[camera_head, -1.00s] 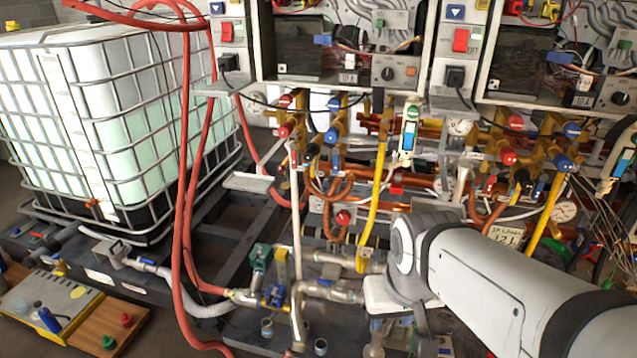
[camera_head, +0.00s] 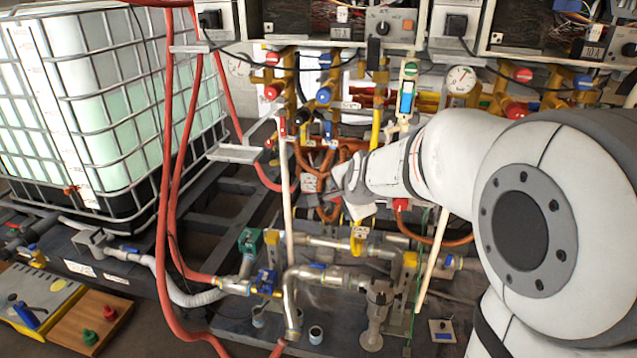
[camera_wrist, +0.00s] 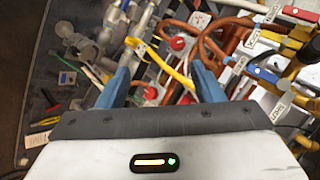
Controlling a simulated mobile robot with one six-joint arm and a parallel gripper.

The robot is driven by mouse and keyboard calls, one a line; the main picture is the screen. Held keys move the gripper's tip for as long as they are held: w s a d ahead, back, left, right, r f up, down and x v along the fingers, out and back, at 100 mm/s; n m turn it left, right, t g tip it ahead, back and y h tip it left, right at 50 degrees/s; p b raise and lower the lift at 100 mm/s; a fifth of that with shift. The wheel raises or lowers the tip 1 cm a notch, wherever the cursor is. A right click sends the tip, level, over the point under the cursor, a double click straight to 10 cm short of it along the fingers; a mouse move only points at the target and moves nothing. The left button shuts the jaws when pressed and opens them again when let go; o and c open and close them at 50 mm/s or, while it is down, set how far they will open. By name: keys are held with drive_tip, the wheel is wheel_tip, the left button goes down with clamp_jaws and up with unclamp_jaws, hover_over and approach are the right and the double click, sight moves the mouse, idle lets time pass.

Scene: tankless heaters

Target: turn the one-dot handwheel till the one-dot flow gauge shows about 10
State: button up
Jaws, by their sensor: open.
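I cannot tell which handwheel or gauge bears one dot, as no dot marks are readable. In the head view, red handwheels (camera_head: 271,91) and blue handwheels (camera_head: 323,95) sit on the brass pipes below the heater boxes. A round white gauge (camera_head: 461,79) is right of centre, too small to read. In the wrist view, my gripper (camera_wrist: 158,76) shows two blue fingers spread apart with nothing held. A red knob (camera_wrist: 178,43) appears ahead between the fingers, beyond the tips, and a small gauge (camera_wrist: 199,19) lies farther off. In the head view my arm hides part of the pipework.
Copper hoses and a yellow pipe (camera_wrist: 170,66) run close ahead of the fingers. Red hoses (camera_head: 166,200) hang at the left, beside a caged white tank (camera_head: 110,130). Metal pipes and valves (camera_head: 330,275) lie low in front.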

sight(336, 198)
drive_tip(key=w+d+f+m+t+h+b, duration=0.2)
drive_tip(key=w+f+m+t+h+b, duration=0.55)
drive_tip(key=w+f+m+b, duration=1.35)
drive_tip(key=shift+w+d+f+m+t+y+p, duration=0.25)
drive_tip(key=shift+w+f+m+p, duration=0.5)
drive_tip(key=shift+w, duration=1.55)
drive_tip(key=shift+w+d+f+m+t+y+p, duration=0.1)
drive_tip(key=shift+w+d+f+m+p, duration=0.6)
drive_tip(key=shift+w, duration=1.55)
drive_tip(key=shift+w+f+m+t+y+p, duration=0.1)
drive_tip(key=shift+w+f+m+p, duration=0.25)
drive_tip(key=shift+w+m+p, duration=1.3)
drive_tip(key=shift+w+n+b, duration=0.6)
drive_tip(key=shift+w+n, duration=0.05)
drive_tip(key=shift+n, duration=0.05)
drive_tip(key=c, duration=0.7)
